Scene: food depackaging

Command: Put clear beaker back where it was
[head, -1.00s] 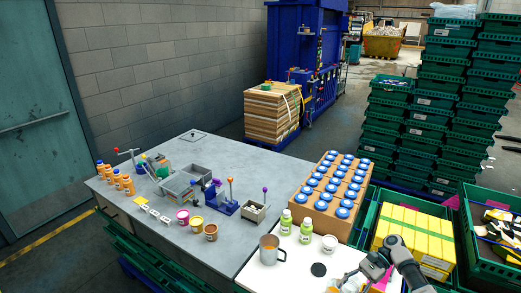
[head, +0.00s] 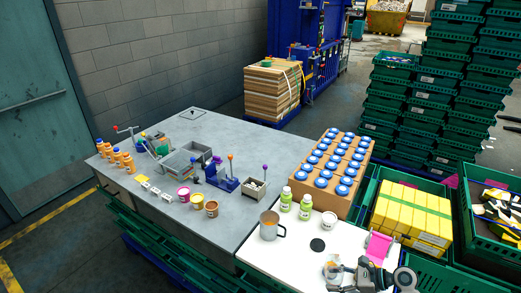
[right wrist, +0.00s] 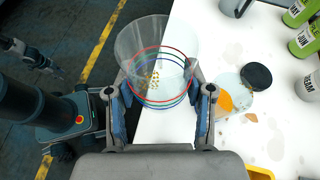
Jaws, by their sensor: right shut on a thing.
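The clear beaker (right wrist: 155,62) is in the right wrist view, with red, green and blue rings around it and small yellowish marks on its wall. My right gripper (right wrist: 162,95) is shut on it, one finger on each side. The beaker is above the edge of the white worktop (right wrist: 165,126). In the head view my right gripper (head: 352,278) is low at the front of the worktop, and the beaker is hard to make out there. At the left of the right wrist view is part of what looks like my other arm (right wrist: 30,55); its jaws are unclear.
A black disc (head: 318,245) and a pale dish with orange contents (right wrist: 226,98) lie near the gripper. A pink item (head: 380,246) is to the right, near green crates (head: 447,195).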

